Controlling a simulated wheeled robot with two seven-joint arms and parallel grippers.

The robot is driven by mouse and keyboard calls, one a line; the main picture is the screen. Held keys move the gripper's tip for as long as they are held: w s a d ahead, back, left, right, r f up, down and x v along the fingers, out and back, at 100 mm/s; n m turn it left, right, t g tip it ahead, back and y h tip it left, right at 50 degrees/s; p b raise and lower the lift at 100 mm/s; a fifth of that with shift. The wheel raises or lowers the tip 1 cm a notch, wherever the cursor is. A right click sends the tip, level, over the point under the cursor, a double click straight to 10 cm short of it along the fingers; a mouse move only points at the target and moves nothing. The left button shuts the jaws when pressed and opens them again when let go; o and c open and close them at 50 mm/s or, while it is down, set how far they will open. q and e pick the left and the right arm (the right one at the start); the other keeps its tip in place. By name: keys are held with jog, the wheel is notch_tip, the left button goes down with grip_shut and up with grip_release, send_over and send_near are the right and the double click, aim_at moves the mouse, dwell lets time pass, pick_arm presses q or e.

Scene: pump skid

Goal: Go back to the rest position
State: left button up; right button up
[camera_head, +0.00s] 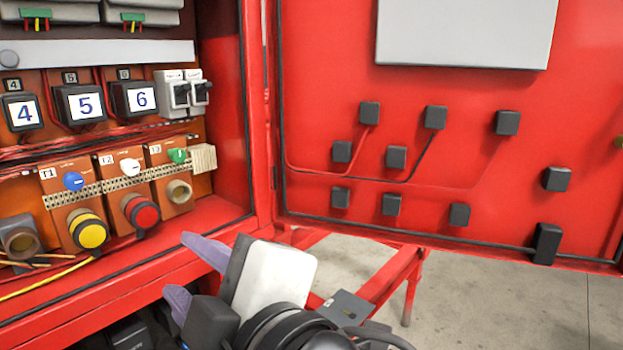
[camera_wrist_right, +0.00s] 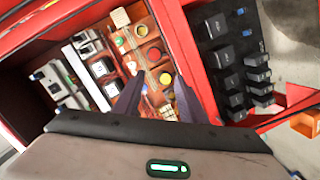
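My right gripper (camera_head: 178,263) is at the bottom centre of the head view, in front of the lower edge of the open red cabinet (camera_head: 225,212). Its two purple fingers are apart with nothing between them. The right wrist view also shows the open fingers (camera_wrist_right: 156,82), with the cabinet's component panel beyond them. The fingers look apart from the panel, though the exact distance is hard to judge. My left gripper is not in view.
The panel holds a yellow button (camera_head: 88,229), a red button (camera_head: 141,211), blue, white and green knobs, and numbered modules (camera_head: 82,104). The open red door (camera_head: 330,90) with black blocks fills the right. A red stand (camera_head: 385,280) is below; concrete floor (camera_head: 500,310) is at lower right.

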jog(key=w+d+f+m+g+h, duration=0.1)
jog(key=d+f+m+h, duration=0.3)
jog(key=d+f, duration=0.5)
jog(key=w+d+f+m+g+h, duration=0.15)
jog(key=d+f+m, duration=0.45)
jog(key=f, duration=0.6)
jog(key=s+d+f+m+g+h, duration=0.55)
jog(key=s+d+f+m, duration=0.25)
jog(key=s+d+f, duration=1.15)
jog(key=w+a+f+t+y, duration=0.1)
jog(key=w+a+f+t, duration=0.1)
jog(key=f, duration=0.4)
jog(key=w+a+f+t+y, duration=0.1)
jog(key=w+a+f+t, duration=0.1)
jog(key=f, duration=0.4)
jog(key=shift+w+a+f+t, duration=0.15)
jog(key=shift+w+a+t, duration=0.25)
jog(key=shift+a, duration=0.25)
